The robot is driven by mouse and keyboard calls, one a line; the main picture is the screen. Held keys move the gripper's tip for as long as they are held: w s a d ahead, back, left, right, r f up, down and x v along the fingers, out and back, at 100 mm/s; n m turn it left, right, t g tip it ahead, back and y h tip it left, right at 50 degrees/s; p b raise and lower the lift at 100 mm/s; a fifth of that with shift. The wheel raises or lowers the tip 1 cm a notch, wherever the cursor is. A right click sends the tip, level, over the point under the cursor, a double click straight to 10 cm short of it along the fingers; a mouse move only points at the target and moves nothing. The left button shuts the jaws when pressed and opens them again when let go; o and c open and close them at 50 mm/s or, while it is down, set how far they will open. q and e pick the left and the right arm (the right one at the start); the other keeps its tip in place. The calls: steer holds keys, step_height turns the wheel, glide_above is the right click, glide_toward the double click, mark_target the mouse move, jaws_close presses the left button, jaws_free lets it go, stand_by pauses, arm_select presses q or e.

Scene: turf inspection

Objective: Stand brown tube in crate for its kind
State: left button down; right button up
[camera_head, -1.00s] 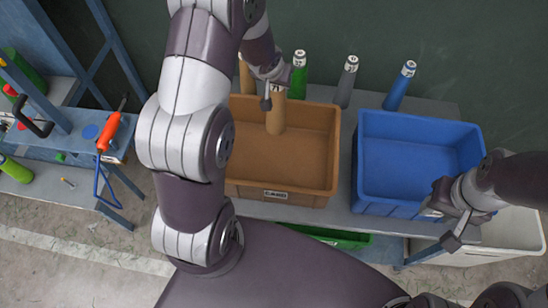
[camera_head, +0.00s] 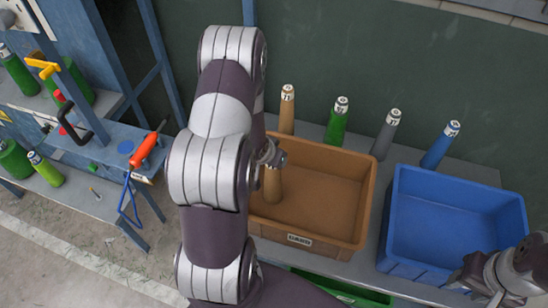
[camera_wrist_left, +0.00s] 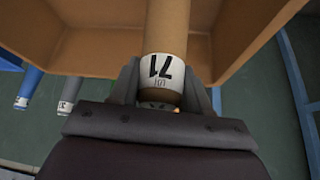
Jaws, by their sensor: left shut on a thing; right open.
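My left gripper (camera_head: 270,160) is shut on the brown tube (camera_head: 272,184) near its labelled end. The tube stands roughly upright inside the brown crate (camera_head: 345,205), toward its left side. My left arm hides the crate's left part. In the left wrist view the tube (camera_wrist_left: 168,28) sits between the fingers (camera_wrist_left: 160,90), its white band reading 71, with the brown crate wall (camera_wrist_left: 90,50) around it. I cannot tell whether its base touches the crate floor. My right gripper (camera_head: 487,284) is open and empty by the blue crate's front right.
The blue crate (camera_head: 400,220) stands right of the brown one. Behind them stand another brown tube (camera_head: 286,112), a green tube (camera_head: 337,122), a grey tube (camera_head: 386,136) and a blue tube (camera_head: 440,146). A side bench at left holds an orange-handled tool (camera_head: 144,150) and green bottles.

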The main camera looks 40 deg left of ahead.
arm_select(q)
steer(key=shift+s, duration=0.15)
steer(key=c, duration=0.9)
jaws_free()
steer(key=shift+f, duration=0.1)
steer(key=shift+c, duration=0.2)
steer(key=o, duration=0.4)
steer(key=shift+d, duration=0.1)
steer(key=shift+o, duration=0.2)
